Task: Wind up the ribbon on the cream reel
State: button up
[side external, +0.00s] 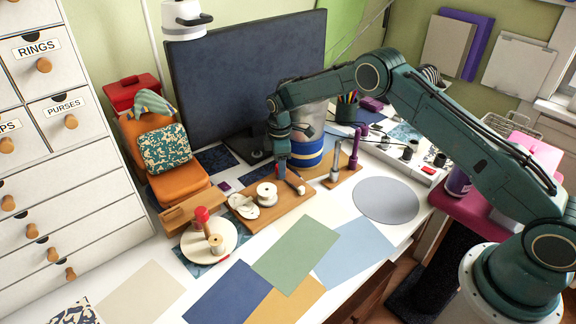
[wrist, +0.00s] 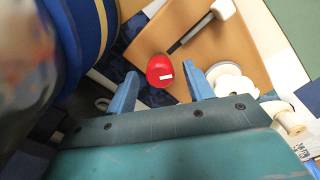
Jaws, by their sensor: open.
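A cream reel (side external: 267,190) lies on a wooden board (side external: 292,206). In the wrist view, a pale round reel (wrist: 230,82) sits on the board (wrist: 262,45), just right of the right finger. A dark rod (wrist: 188,36) runs from a white cylinder (wrist: 224,8) toward a red, rounded knob (wrist: 159,70) with a small white label. My gripper (side external: 281,172) points down at the board's back edge. In the wrist view my gripper (wrist: 160,82) is open, with the red knob showing between the fingertips; I cannot tell whether either touches it. No ribbon can be made out.
A blue-and-yellow striped container (side external: 309,157) stands close behind my gripper. A purple pipe-like post (side external: 355,148) stands to the right. A white round tray (side external: 193,243) with a red-topped piece and a spool is front left. Flat coloured sheets (side external: 296,252) cover the front.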

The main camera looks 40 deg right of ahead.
jog(key=shift+c, duration=0.4)
jog(key=c, duration=0.9)
jog(key=shift+m, duration=0.4)
jog(key=m, duration=0.5)
jog(key=shift+r, duration=0.1)
jog(key=m, duration=1.2)
jog(key=shift+m, duration=0.4)
jog(key=m, duration=0.7)
